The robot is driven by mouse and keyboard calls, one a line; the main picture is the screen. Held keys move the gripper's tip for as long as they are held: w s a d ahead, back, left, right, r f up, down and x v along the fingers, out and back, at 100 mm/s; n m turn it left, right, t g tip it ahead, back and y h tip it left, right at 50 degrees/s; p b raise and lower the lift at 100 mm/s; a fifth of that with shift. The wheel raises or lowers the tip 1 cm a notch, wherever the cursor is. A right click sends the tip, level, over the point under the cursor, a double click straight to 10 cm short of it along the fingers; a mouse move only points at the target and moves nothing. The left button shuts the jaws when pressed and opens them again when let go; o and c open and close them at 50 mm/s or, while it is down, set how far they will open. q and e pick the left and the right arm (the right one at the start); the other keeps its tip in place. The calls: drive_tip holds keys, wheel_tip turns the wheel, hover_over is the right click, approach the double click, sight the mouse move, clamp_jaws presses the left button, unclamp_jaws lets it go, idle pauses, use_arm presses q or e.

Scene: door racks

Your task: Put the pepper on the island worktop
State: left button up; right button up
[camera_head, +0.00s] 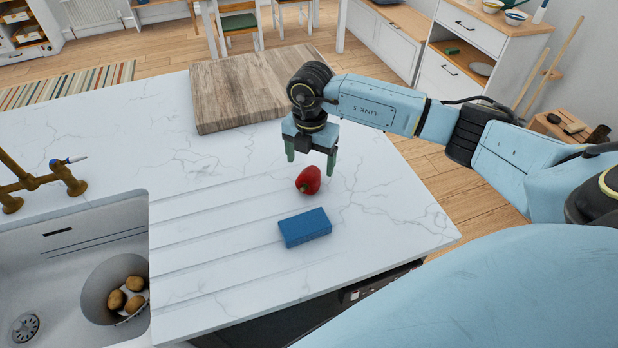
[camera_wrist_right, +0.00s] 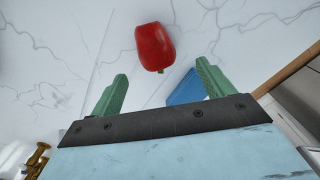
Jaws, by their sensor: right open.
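A red pepper (camera_head: 308,180) lies on the white marble-look island worktop (camera_head: 390,215), just behind a blue sponge-like block. In the right wrist view the pepper (camera_wrist_right: 155,47) shows beyond the fingertips, apart from them. My right gripper (camera_head: 310,164) is open and empty above the worktop, pointing down over the pepper. Its two green fingers (camera_wrist_right: 155,83) stand wide apart in the wrist view. My left gripper is not in view.
The blue block (camera_head: 305,227) lies close to the pepper. A wooden board (camera_head: 235,92) lies at the back of the worktop. A sink (camera_head: 60,250) with a brass tap (camera_head: 40,182) and a bowl of potatoes (camera_head: 112,283) is at left. The worktop right of the pepper is clear.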

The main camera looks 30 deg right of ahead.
sight(308, 176)
drive_tip(key=f, duration=0.4)
drive_tip(key=f+p, duration=0.1)
drive_tip(key=f, duration=0.2)
drive_tip(key=shift+w+a+f, duration=0.1)
drive_tip(key=shift+a, duration=0.25)
drive_tip(key=shift+c, duration=0.4)
drive_tip(key=c, duration=1.1)
drive_tip(key=shift+o, duration=0.2)
